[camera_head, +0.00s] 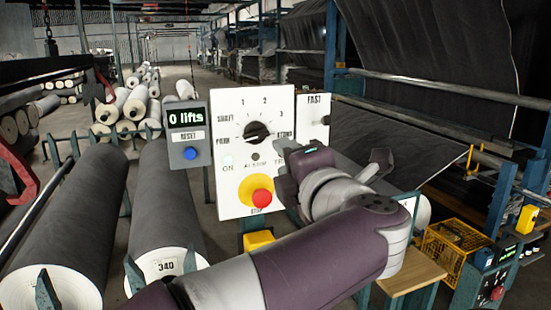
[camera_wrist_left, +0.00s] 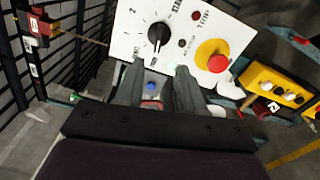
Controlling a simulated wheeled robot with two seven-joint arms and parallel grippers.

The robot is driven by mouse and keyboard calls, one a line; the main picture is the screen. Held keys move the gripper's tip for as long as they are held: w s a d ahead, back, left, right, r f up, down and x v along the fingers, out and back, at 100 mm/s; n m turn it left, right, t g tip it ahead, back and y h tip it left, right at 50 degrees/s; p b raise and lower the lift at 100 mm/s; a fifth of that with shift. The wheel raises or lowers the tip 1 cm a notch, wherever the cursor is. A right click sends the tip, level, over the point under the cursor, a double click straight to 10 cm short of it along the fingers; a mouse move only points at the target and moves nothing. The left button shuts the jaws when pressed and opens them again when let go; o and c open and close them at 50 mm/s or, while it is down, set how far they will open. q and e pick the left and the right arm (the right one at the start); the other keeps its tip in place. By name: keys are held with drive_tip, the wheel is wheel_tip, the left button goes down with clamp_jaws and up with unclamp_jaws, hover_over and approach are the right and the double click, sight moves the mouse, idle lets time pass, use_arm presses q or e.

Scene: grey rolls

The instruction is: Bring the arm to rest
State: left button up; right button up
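My left arm comes in from the bottom of the head view and bends back toward the white control panel (camera_head: 228,105). My left gripper (camera_head: 285,186) is in front of the panel's lower right edge, beside the red stop button (camera_head: 262,197); its fingertips are hard to make out there. In the left wrist view, the two fingers of this gripper (camera_wrist_left: 160,72) stand apart with nothing held between them. The panel (camera_wrist_left: 128,22), its black dial (camera_wrist_left: 158,36) and the red button (camera_wrist_left: 217,63) lie beyond the fingertips. My right gripper is not in view.
A grey box with a "0 lifts" display and a blue reset button (camera_head: 190,153) hangs left of the panel. Large grey rolls (camera_head: 72,215) lie at the left. A wooden stool (camera_head: 415,272) and a yellow crate (camera_head: 452,245) stand at the lower right. Dark fabric hangs behind.

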use_arm(q)
drive_tip(key=shift+s, duration=0.25)
